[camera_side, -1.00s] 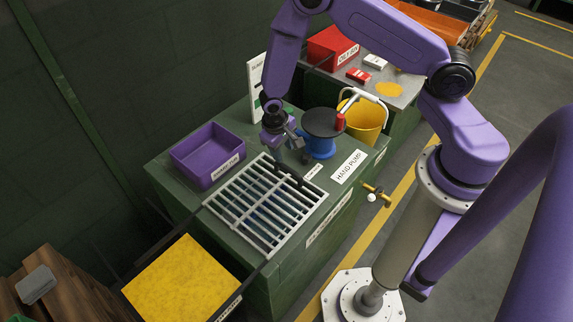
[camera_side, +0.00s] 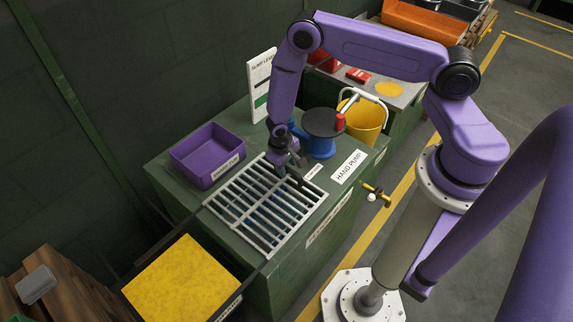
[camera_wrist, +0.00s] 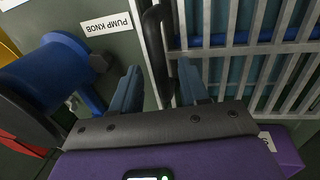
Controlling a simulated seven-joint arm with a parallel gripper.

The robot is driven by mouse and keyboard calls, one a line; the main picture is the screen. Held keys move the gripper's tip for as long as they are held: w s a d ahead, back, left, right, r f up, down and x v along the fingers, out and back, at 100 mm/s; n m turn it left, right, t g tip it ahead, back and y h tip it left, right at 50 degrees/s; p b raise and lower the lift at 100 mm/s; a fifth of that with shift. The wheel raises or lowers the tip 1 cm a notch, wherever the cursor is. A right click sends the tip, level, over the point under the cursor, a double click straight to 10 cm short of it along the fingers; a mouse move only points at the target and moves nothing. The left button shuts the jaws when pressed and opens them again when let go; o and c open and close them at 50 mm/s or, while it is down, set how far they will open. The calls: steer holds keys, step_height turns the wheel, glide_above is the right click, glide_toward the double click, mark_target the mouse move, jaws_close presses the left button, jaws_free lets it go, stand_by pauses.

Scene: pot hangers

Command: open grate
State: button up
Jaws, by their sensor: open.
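The grate (camera_side: 262,210) is a light grey barred frame lying flat over the opening in the green bench top; it also shows at the right of the wrist view (camera_wrist: 239,62). Its black bar handle (camera_wrist: 155,45) runs along the edge nearest the pump. My gripper (camera_side: 287,172) is low over that edge. In the wrist view my gripper (camera_wrist: 160,82) is open, with one finger on each side of the handle. I cannot tell whether either finger touches it.
A blue hand pump with a dark round top (camera_side: 321,122) stands close beside my gripper. A purple bin (camera_side: 208,154) is left of the grate. A yellow bucket (camera_side: 363,118) stands behind the pump. A yellow panel (camera_side: 183,278) lies in front.

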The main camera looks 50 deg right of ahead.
jaws_close()
steer(key=a, duration=2.5)
steer(key=shift+a, duration=0.4)
jaws_free()
steer(key=a+r, duration=0.3)
steer(key=r, duration=1.4)
steer(key=shift+a, duration=0.15)
steer(key=shift+r, duration=0.15)
